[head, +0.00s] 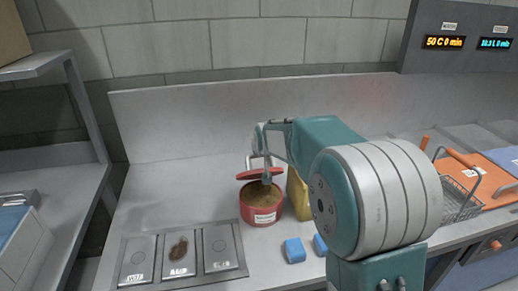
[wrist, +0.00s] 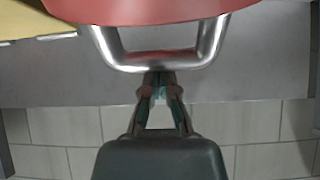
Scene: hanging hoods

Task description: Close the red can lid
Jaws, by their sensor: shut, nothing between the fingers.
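The red can (head: 262,217) stands on the grey counter, with brown contents showing inside. Its red lid (head: 253,174) is raised above the can's opening, tilted, with a gap at the front. A silver handle (head: 249,160) stands up from the lid. In the wrist view the red lid (wrist: 140,10) fills the top and its handle (wrist: 155,62) lies just beyond my fingertips. My gripper (wrist: 160,84) is shut and empty, its tips at or very near the handle's bar; I cannot tell if they touch. In the head view my gripper (head: 266,178) is partly hidden by the lid area and my arm.
A yellow container (head: 298,196) stands close to the right of the can, partly behind my arm. Blue blocks (head: 294,250) lie in front. A panel with three plates (head: 181,255) is to the left. A wire basket (head: 460,200) is at the right. The back left counter is clear.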

